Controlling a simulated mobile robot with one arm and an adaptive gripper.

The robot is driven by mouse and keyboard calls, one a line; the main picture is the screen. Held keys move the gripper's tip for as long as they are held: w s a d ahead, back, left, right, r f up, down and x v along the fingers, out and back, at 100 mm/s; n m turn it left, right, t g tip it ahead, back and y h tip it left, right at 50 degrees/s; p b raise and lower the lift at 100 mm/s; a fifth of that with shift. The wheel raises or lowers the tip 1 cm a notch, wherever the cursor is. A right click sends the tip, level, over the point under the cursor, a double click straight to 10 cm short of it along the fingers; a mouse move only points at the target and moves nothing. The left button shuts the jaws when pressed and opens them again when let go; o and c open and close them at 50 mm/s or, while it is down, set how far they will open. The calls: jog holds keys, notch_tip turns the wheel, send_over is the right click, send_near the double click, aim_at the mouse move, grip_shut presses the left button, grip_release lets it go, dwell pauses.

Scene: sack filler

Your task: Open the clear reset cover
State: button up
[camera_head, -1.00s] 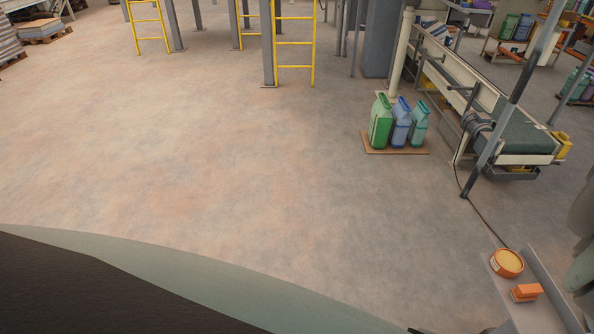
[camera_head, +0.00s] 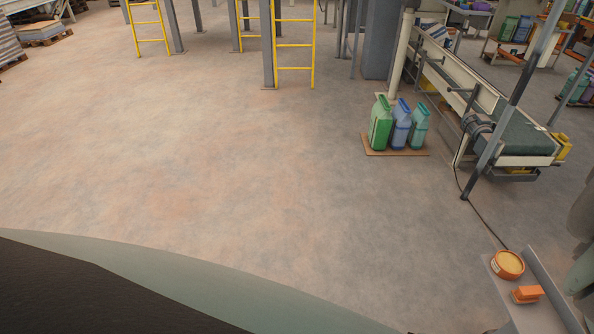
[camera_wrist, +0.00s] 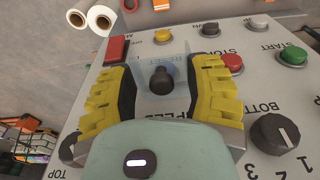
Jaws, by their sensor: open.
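In the wrist view, a pale bluish see-through cover (camera_wrist: 182,60) sits on the light control panel, with lettering showing faintly through it. A dark round knob (camera_wrist: 162,80) stands at the cover, between the fingers. I cannot tell for sure whether the knob belongs to the cover or how far the cover is raised. My gripper (camera_wrist: 166,70) is open, its yellow-and-black fingers on either side of the knob and cover, with a gap visible on both sides. The gripper body hides the panel below. The head view shows neither the gripper nor the cover.
A red block-shaped control (camera_wrist: 116,48) is near the left finger. Open floor (camera_head: 220,170) fills the head view.

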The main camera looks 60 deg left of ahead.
notch_tip(320, 180, up, 12)
jog(key=s+a, duration=0.1)
dwell(0.5)
jog(key=shift+o, duration=0.2)
jog(key=shift+s+f, duration=0.1)
jog(key=shift+s, duration=0.05)
